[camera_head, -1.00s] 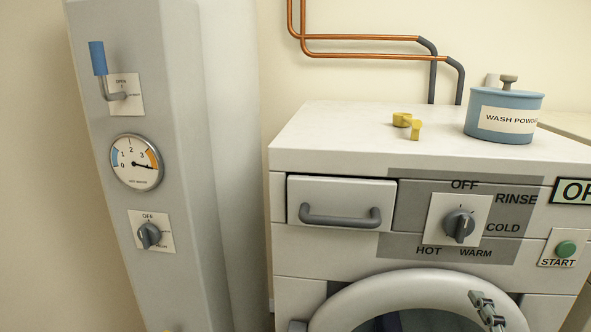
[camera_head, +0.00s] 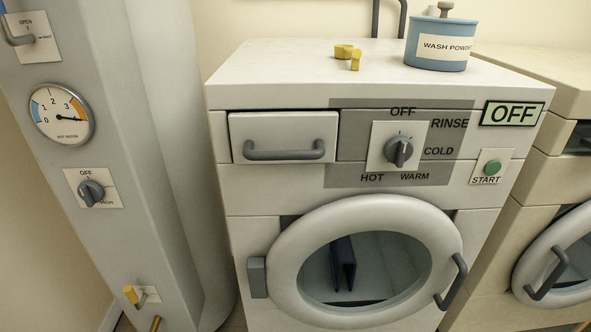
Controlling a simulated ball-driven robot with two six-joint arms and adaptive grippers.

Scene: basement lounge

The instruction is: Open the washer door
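The white washer (camera_head: 240,200) stands in the middle of the head view. Its round door (camera_head: 300,235) has a thick white ring around a glass window and appears shut. A dark grey curved door handle (camera_head: 452,284) is on the right side of the ring. A grey hinge block (camera_head: 257,277) is on the left side. A dark blue folded item (camera_head: 344,263) shows through the glass. Neither of my grippers is in view.
Wash powder pot (camera_head: 437,46) and yellow pieces (camera_head: 347,52) sit on the washer top. A second machine (camera_head: 530,180) with its own handle (camera_head: 547,274) stands close at right. A grey boiler column (camera_head: 140,150) with a gauge and valves stands at left.

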